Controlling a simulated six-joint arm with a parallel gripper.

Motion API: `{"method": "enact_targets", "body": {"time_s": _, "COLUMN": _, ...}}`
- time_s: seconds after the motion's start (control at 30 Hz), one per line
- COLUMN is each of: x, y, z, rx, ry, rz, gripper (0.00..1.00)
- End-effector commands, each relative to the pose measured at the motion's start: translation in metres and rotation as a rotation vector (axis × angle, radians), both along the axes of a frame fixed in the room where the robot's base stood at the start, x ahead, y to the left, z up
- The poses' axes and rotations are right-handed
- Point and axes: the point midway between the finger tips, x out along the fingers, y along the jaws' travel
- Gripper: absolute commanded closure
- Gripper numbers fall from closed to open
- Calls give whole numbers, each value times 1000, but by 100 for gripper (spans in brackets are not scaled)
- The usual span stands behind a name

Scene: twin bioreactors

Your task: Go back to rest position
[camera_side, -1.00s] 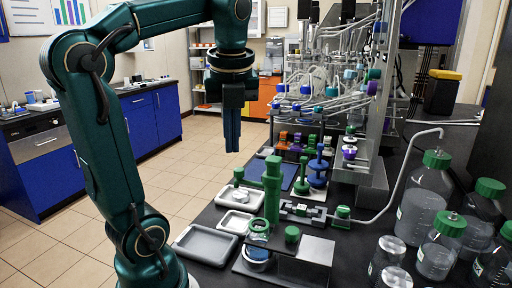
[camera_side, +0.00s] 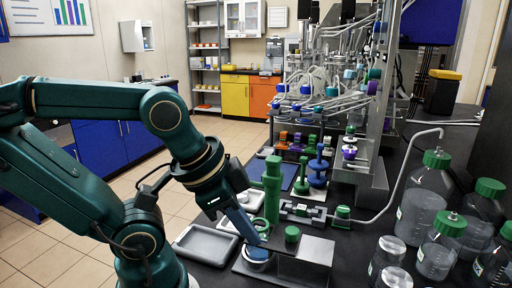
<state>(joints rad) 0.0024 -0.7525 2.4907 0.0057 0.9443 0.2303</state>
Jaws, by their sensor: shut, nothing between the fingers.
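My gripper (camera_side: 254,238) is shut and empty, with its blue fingers angled down to the right. The fingertips are at the left of the tall green cylinder (camera_side: 271,188), above or in front of the round white-and-blue piece (camera_side: 257,256) at the bench's front. I cannot tell whether they touch it. My dark green arm is bent low across the left half of the view and hides part of the floor and cabinets.
A grey tray (camera_side: 204,244) lies just left of the fingers. A grey block (camera_side: 312,256) with a green cap (camera_side: 292,234) stands to the right. Bottles with green lids (camera_side: 422,196) crowd the right side. Tubing and metal frames fill the back. The floor aisle (camera_side: 210,126) is open.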

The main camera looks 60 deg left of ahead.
Motion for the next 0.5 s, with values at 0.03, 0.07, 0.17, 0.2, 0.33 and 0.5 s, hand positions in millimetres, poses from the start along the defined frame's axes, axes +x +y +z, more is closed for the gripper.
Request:
{"method": "enact_targets", "body": {"time_s": 0.03, "x": 1, "y": -1, "z": -2, "rx": -35, "ry": -7, "rz": 63, "gripper": 100}}
{"method": "enact_targets", "body": {"time_s": 0.07, "x": 3, "y": -1, "z": -1, "rx": -54, "ry": -14, "rz": 98, "gripper": 100}}
{"method": "enact_targets", "body": {"time_s": 0.17, "x": 6, "y": -1, "z": 1, "rx": -97, "ry": -32, "rz": 176, "gripper": 100}}
{"method": "enact_targets", "body": {"time_s": 0.2, "x": 7, "y": -1, "z": 1, "rx": -106, "ry": -34, "rz": 194, "gripper": 100}}
{"method": "enact_targets", "body": {"time_s": 0.33, "x": 7, "y": -1, "z": 1, "rx": -114, "ry": -34, "rz": 212, "gripper": 100}}
{"method": "enact_targets", "body": {"time_s": 0.5, "x": 7, "y": -1, "z": 1, "rx": -112, "ry": -33, "rz": 210, "gripper": 100}}
